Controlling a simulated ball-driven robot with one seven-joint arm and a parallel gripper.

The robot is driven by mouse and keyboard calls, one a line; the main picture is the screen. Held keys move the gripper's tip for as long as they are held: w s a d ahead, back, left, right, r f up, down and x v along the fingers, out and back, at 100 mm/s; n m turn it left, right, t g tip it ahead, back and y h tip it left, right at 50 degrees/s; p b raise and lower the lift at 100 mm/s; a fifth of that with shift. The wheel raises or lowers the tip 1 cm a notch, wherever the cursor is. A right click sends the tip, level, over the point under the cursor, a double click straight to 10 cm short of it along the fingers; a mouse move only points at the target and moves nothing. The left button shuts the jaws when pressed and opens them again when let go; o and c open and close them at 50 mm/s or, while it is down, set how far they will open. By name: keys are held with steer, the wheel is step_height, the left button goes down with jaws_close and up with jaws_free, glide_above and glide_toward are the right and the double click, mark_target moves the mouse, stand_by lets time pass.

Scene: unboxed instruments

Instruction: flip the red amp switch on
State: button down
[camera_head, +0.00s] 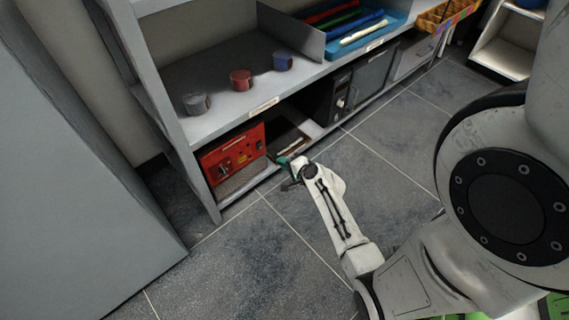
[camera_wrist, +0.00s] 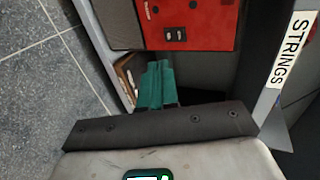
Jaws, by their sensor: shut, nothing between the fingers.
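The red amp (camera_head: 240,150) stands in the left bay of the bottom shelf, with dark controls on its front. In the wrist view the red amp (camera_wrist: 205,20) fills the top middle, and two small switch-like parts (camera_wrist: 174,35) show on its face. I cannot tell their on or off position. My gripper (camera_head: 284,163) is just right of the amp at the shelf's front. Its teal fingers (camera_wrist: 158,68) are together with nothing between them, below the amp's face in the wrist view and apart from the switch-like parts.
A small open box (camera_wrist: 128,75) lies beside my fingers. The upper shelf (camera_head: 215,105) holds three small cups and has a STRINGS label (camera_wrist: 291,50). A black unit (camera_head: 338,95) stands in the bay farther right. The tiled floor (camera_head: 255,245) in front is clear.

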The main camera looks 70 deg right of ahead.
steer(key=b, duration=0.3)
glide_toward(261, 149)
steer(key=x, duration=0.5)
steer(key=shift+f, duration=0.2)
steer(key=shift+w+d, duration=0.25)
steer(key=shift+w, duration=0.35)
steer(key=shift+w+d+f+b, duration=0.15)
steer(key=shift+w+f+b, duration=0.1)
steer(key=shift+b, duration=0.15)
steer(key=shift+r, duration=0.2)
steer(key=shift+r+p, duration=0.15)
steer(key=shift+p, duration=0.15)
steer(key=shift+r+p, duration=0.65)
steer(key=shift+r, duration=0.1)
steer(key=shift+s, duration=0.1)
